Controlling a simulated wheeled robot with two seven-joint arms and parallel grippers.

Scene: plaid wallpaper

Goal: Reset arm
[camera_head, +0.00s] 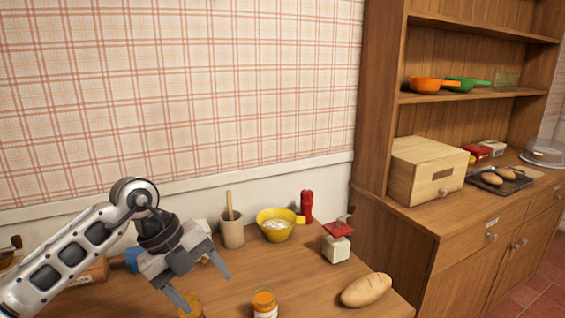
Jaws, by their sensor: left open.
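My left arm comes in from the lower left, and its gripper (202,287) points down over the left part of the wooden table. The two fingers are spread apart with nothing between them. The gripper hides part of the table and partly covers a jar (190,306) near the front edge of the picture. My right gripper does not show.
A wooden cabinet (420,235) stands at the right.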

